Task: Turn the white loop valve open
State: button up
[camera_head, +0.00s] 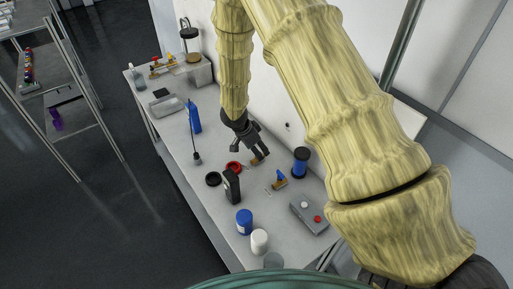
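My gripper (257,159) hangs low over the right part of the long light table (203,212), pointing down and to the right. Its dark fingers appear spread apart. A small tan-brown piece (256,163) lies at the fingertips; I cannot tell whether they touch it. I cannot make out a white loop valve. A red ring-shaped thing (233,167) lies just left of the fingertips. A small blue-and-tan fixture (280,179) stands to their right; its details are too small to read.
Near the gripper stand a black upright device (232,185), a black ring (213,179) and a blue-black cylinder (300,161). A grey box with a red button (309,215), a blue jar (244,221) and a white jar (259,241) are closer. A blue bottle (194,117) stands farther back.

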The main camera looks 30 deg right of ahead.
jog(key=c, duration=1)
jog(key=shift+c, duration=0.2)
jog(key=shift+o, duration=0.2)
jog(key=shift+w+r+m+p, duration=0.1)
jog(key=shift+m+p, duration=0.3)
jog(key=shift+m, duration=0.1)
jog(key=shift+m+g+p, duration=0.7)
jog(key=shift+m, duration=0.6)
jog(key=m, duration=0.2)
jog(key=m+g, duration=0.1)
jog(key=m, duration=0.1)
jog(key=shift+w+m+g+y, duration=0.2)
jog(key=shift+m+g+y, duration=0.1)
jog(key=shift+m+y, duration=0.1)
jog(key=m+g+y+b, duration=0.1)
jog(key=m, duration=0.3)
jog(key=shift+d, duration=0.15)
jog(key=shift+w+d+m+g+y+b, duration=0.1)
jog(key=shift+m+g+y+b, duration=0.3)
jog(key=shift+m, duration=0.95)
jog(key=shift+m+g+y+b, duration=0.15)
jog(key=shift+m+y, duration=0.45)
jog(key=shift+m, duration=0.75)
